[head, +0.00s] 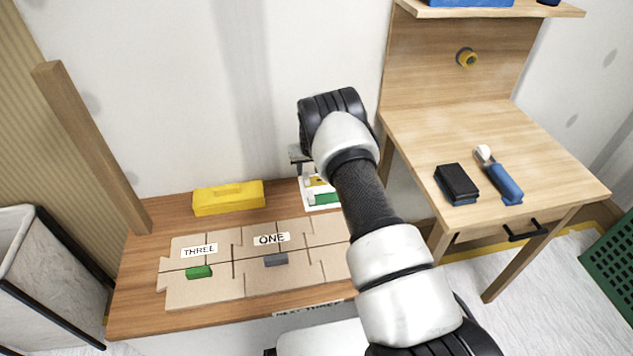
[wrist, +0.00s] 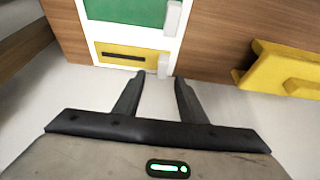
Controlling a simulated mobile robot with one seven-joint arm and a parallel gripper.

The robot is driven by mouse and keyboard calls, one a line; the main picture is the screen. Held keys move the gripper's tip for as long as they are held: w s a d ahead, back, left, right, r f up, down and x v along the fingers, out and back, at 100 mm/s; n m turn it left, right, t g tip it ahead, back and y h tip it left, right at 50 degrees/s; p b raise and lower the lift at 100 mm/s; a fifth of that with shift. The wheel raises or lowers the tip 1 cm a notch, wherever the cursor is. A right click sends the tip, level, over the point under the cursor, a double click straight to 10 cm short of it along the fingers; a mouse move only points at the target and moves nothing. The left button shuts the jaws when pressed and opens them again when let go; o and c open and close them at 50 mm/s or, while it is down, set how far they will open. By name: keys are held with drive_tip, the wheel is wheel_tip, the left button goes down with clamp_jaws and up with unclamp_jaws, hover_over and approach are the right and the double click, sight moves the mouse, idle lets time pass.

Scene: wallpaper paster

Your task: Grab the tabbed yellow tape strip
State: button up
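The yellow tape strip (wrist: 112,55) lies on a white board (wrist: 90,30) in the wrist view, with a dark slot-like mark on it. A small pale tab (wrist: 164,67) sticks out at its right end. A green strip (wrist: 135,10) with a similar pale tab lies beside it. My gripper (wrist: 158,78) is open and empty. Its fingertips are close to the yellow strip's tab, which appears just beyond the gap between them; contact cannot be told. In the head view, my arm partly hides the white board (head: 308,201), the yellow strip (head: 316,183) and my gripper.
A yellow box (head: 228,198) stands left of the board on the wooden table (head: 135,315). Cardboard-coloured panels labelled THREE (head: 199,252) and ONE (head: 271,239) cover the front. A wooden desk (head: 540,165) at right holds a black block (head: 456,183) and a blue-handled roller (head: 501,182).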

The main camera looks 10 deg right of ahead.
sight(306, 176)
drive_tip(key=x, duration=0.2)
drive_tip(key=b+x, duration=0.1)
drive_tip(key=x, duration=0.1)
drive_tip(key=shift+a+f, duration=0.2)
drive_tip(key=shift+f, duration=0.2)
clamp_jaws()
drive_tip(key=shift+r, duration=0.1)
